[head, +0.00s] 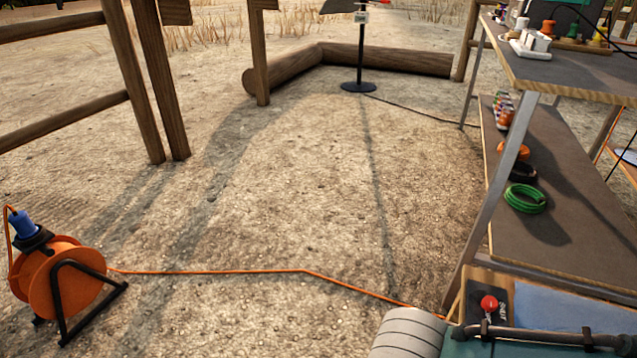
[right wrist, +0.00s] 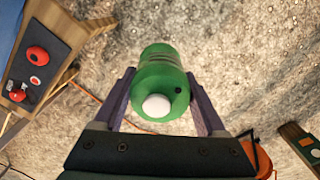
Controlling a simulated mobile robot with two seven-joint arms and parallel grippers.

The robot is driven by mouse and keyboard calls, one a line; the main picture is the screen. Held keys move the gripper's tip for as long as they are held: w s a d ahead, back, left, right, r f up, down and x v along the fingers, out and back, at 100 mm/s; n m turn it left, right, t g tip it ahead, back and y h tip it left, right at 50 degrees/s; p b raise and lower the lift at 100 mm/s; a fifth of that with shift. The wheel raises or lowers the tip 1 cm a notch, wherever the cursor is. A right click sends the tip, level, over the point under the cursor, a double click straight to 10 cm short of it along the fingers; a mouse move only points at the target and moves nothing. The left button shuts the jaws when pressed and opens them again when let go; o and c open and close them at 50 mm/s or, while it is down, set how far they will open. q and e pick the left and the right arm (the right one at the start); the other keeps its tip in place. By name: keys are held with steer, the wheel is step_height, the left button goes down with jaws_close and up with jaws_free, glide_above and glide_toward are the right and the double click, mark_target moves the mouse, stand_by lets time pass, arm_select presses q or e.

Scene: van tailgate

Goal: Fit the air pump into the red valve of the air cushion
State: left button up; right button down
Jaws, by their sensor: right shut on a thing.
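In the right wrist view, my right gripper (right wrist: 160,80) is shut on a green cylinder (right wrist: 165,70) with a white round end, probably the air pump. The green cylinder is held clear of the sandy ground, between the two fingers. Left of it, apart from the gripper, is a dark panel in a wooden edge with a red round part (right wrist: 37,56) and a red knob (right wrist: 18,96). I cannot tell whether either is the red valve. A red knob (head: 489,303) on a dark panel also shows in the head view. The air cushion is not clearly identifiable. My left gripper is not in view.
An orange cable reel (head: 62,280) stands at left, its orange cable (head: 230,271) crossing the ground. A shelf unit (head: 565,75) stands at right, with a green hose coil (head: 526,198) on its lower shelf. Wooden rails and a black stand (head: 359,60) are behind.

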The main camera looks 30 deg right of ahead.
steer(key=d+b, duration=0.4)
steer(key=d, duration=2.2)
steer(key=shift+d, duration=0.25)
